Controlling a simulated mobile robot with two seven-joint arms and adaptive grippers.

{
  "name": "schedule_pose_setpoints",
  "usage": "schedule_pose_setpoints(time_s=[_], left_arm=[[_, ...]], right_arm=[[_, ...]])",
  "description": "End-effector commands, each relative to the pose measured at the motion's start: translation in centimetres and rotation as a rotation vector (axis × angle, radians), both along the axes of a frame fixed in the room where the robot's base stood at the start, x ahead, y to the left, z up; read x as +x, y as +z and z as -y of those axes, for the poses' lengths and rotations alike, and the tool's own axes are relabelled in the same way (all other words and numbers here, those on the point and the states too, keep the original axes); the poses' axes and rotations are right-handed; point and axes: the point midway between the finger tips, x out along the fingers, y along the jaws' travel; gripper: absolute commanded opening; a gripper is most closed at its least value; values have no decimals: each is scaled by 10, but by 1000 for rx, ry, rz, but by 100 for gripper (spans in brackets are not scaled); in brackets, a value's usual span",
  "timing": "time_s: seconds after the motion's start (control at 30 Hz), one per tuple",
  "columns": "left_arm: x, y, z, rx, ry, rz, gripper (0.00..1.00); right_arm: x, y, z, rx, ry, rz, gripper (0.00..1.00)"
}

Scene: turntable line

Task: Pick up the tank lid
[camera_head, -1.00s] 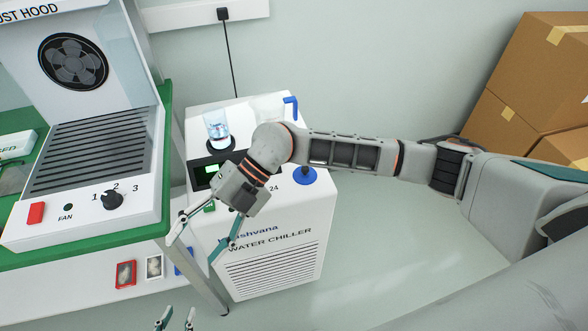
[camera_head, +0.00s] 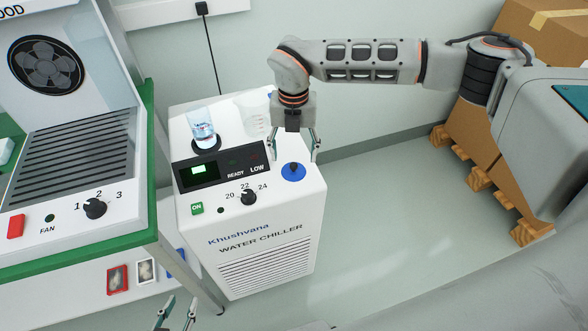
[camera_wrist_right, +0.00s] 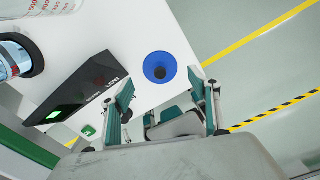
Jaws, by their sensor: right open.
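The tank lid (camera_head: 293,172) is a round blue disc with a dark knob in its middle. It sits on the top right of the white water chiller (camera_head: 265,265). In the right wrist view the lid (camera_wrist_right: 160,56) lies flat, ahead of the fingers. My right gripper (camera_head: 296,157) is open, pointing down, with its fingers on either side of the knob in the head view. In the right wrist view the gripper (camera_wrist_right: 166,108) holds nothing, and the lid appears beyond its fingertips. My left gripper (camera_head: 179,304) shows only its separated fingertips at the bottom edge.
The dust hood bench (camera_head: 100,245) is close on the left. Cardboard boxes stand at right; floor right of the chiller is clear.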

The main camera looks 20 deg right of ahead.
Motion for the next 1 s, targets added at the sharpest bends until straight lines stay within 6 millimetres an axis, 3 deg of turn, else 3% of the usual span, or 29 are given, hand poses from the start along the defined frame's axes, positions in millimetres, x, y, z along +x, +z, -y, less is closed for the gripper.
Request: schedule_pose_setpoints(time_s=[0.3,0.57,0.8,1.0], left_arm=[[-1,-1,0,0,0,-1,32],[-1,-1,0,0,0,-1,32],[-1,-1,0,0,0,-1,32],[-1,-1,0,0,0,-1,32]], right_arm=[[-3,-43,-1,1,1,-4,61],[-2,-46,-1,1,2,-1,61],[-3,-47,-1,2,2,-2,0],[-3,-47,0,1,2,-3,0]])
